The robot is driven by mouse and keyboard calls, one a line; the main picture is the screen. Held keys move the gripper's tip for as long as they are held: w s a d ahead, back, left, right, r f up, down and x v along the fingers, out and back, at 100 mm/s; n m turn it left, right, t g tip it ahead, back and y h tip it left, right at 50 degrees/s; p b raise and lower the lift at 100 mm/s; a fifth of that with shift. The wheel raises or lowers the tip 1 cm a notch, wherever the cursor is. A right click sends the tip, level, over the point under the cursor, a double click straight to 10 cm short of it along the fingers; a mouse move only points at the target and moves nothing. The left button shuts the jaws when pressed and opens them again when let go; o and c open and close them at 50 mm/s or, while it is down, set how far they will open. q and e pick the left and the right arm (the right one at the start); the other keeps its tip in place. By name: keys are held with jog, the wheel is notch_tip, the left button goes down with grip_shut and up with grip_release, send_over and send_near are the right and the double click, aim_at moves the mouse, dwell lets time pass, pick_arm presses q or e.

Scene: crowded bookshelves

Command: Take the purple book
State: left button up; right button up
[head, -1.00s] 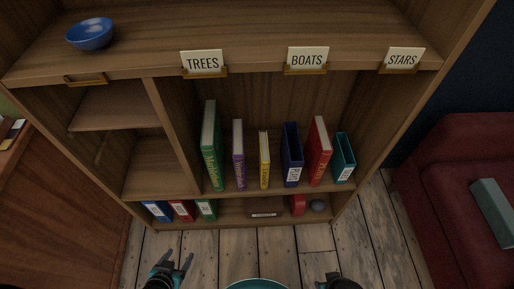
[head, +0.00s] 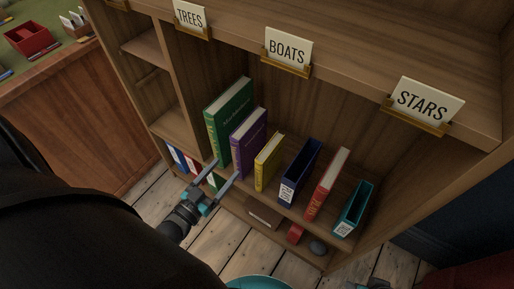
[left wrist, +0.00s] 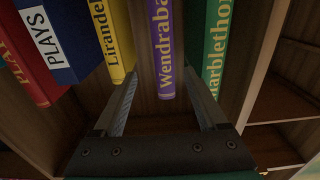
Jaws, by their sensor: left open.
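The purple book (head: 249,135) stands upright on the shelf between a green book (head: 230,118) and a yellow book (head: 268,162). Its spine reads "Wendraba" in the left wrist view (left wrist: 163,45). My left gripper (head: 227,170) is open and empty in front of the low part of the spines. In the left wrist view its two fingers (left wrist: 165,90) point toward the books, with the purple spine between them; contact is not clear. Only a dark bit of my right arm's end shows at the lower edge of the head view; its fingers are hidden.
A blue binder (head: 299,172), a red book (head: 327,184) and a teal binder (head: 352,209) stand to the right. The shelf edge above carries signs. Gaps separate the right-hand books.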

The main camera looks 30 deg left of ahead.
aim_at(235, 156)
pick_arm(q)
jog(key=w+b, duration=0.1)
jog(key=w, duration=0.3)
jog(key=w+b, duration=0.1)
jog(key=w, duration=0.2)
jog(key=shift+w+d+f, duration=0.15)
jog(key=shift+w+d, duration=0.05)
jog(key=shift+w, duration=0.7)
jog(key=shift+w+f+b, duration=0.1)
jog(key=shift+w+b, duration=0.45)
jog(key=shift+w, duration=0.15)
jog(key=shift+w+f+b, duration=0.2)
jog(key=shift+w+b, duration=0.45)
jog(key=shift+w, duration=0.55)
jog(key=shift+w+r, duration=0.1)
jog(key=shift+w, duration=0.6)
pick_arm(e)
notch_tip(235, 156, up, 9)
jog(key=w+a+t, duration=0.1)
jog(key=w+t, duration=0.1)
jog(key=shift+a+t+y, duration=0.25)
jog(key=shift+t+y, duration=0.05)
pick_arm(q)
jog(key=shift+c, duration=0.3)
pick_arm(e)
jog(key=shift+f, duration=0.1)
pick_arm(q)
grip_shut()
pick_arm(e)
jog(key=shift+w, duration=0.1)
